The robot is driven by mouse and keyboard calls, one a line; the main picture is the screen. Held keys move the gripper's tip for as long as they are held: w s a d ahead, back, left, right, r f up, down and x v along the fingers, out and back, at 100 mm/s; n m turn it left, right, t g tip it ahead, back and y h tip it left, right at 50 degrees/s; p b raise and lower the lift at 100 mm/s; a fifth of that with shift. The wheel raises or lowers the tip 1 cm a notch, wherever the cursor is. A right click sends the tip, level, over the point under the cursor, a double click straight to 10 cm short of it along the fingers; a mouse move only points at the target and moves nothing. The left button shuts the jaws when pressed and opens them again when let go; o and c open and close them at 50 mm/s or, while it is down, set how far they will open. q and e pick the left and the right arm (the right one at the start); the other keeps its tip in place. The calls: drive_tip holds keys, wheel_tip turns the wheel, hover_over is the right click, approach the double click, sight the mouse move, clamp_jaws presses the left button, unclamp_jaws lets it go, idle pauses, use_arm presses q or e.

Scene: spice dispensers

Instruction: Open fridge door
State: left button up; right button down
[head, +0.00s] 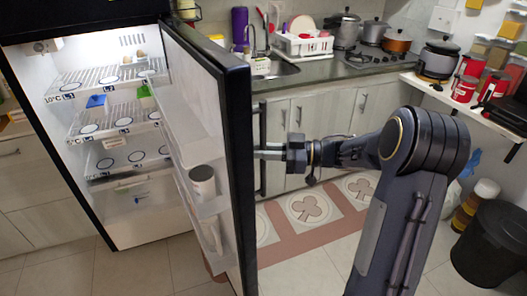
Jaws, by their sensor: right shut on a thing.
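The fridge (112,243) stands at the left with its lit shelves showing. Its dark-edged door (238,180) is swung wide open toward me, with the inner door shelves facing left. A dark vertical handle (263,135) is on the door's outer side. My right gripper (262,152) reaches in from the right and is shut on the handle at about its middle. The fingertips are small here and partly merge with the handle. My left gripper is not in view.
A cylindrical container (203,183) stands in a door shelf. Behind the door are a counter (345,72) with sink, dish rack and pots, and pale cabinets (340,112). A black bin (490,245) stands at the right. Tiled floor lies between door and bin.

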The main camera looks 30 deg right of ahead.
drive_tip(key=shift+w+r, duration=0.1)
drive_tip(key=shift+r, duration=0.1)
drive_tip(key=c, duration=1.8)
unclamp_jaws()
drive_tip(key=o, duration=0.3)
drive_tip(key=shift+w+a, duration=0.1)
drive_tip(key=shift+o, duration=0.2)
drive_tip(key=shift+f, duration=0.1)
drive_tip(key=v, duration=0.8)
drive_tip(key=shift+b, duration=0.45)
drive_tip(key=shift+w, duration=0.1)
